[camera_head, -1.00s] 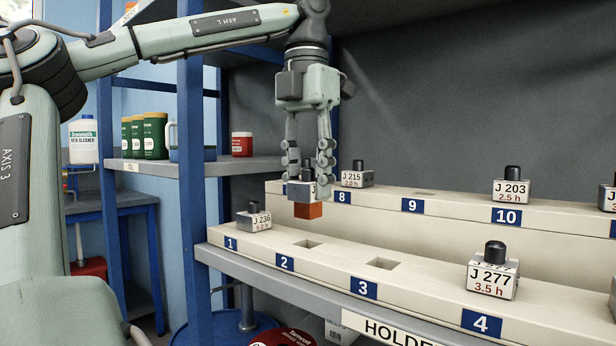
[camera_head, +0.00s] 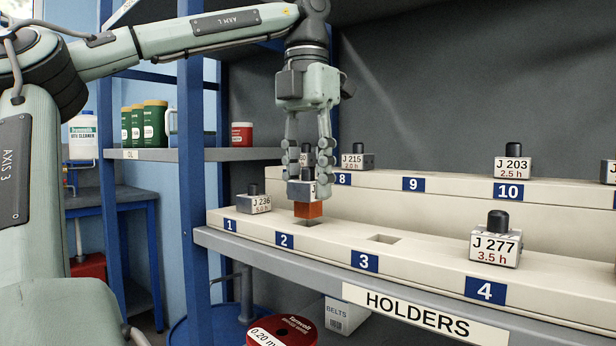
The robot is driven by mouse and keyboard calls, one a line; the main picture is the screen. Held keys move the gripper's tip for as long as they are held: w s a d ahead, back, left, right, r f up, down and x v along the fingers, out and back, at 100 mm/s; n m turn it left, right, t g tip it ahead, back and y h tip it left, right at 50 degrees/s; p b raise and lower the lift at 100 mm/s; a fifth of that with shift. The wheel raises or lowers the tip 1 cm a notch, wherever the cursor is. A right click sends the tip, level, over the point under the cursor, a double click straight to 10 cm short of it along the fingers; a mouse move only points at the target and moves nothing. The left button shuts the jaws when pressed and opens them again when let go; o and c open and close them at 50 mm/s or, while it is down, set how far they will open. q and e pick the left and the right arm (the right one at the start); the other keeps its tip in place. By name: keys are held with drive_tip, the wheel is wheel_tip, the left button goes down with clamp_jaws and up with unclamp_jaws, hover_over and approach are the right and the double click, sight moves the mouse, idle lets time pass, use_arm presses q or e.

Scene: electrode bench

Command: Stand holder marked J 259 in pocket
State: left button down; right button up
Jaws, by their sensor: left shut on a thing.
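My left gripper (camera_head: 309,172) points down and is shut on a grey holder (camera_head: 297,190) with a dark knob and an orange-brown lower block (camera_head: 308,210). Its label is mostly hidden by the fingers, so I cannot read its mark. The held holder is upright, just above the empty pocket (camera_head: 309,223) numbered 2 in the front row of the pale rack (camera_head: 340,240). The block's lower end appears slightly above the opening. Pocket 3 (camera_head: 384,239) is also empty. My right gripper is not in view.
Holder J 236 (camera_head: 260,204) stands at 1, close left of the held holder. Holder J 277 (camera_head: 497,247) stands at 4. On the raised back row are J 215 (camera_head: 352,165) and J 203 (camera_head: 513,168). A blue post (camera_head: 191,200) stands left of the rack.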

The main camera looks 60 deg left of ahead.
use_arm(q)
drive_tip(key=shift+p, duration=0.55)
idle(1.2)
drive_tip(key=shift+f+b, duration=0.85)
drive_tip(key=shift+f, duration=0.75)
idle(0.3)
drive_tip(key=c, duration=0.9)
unclamp_jaws()
wheel_tip(320, 180, up, 8)
drive_tip(key=shift+f, duration=0.25)
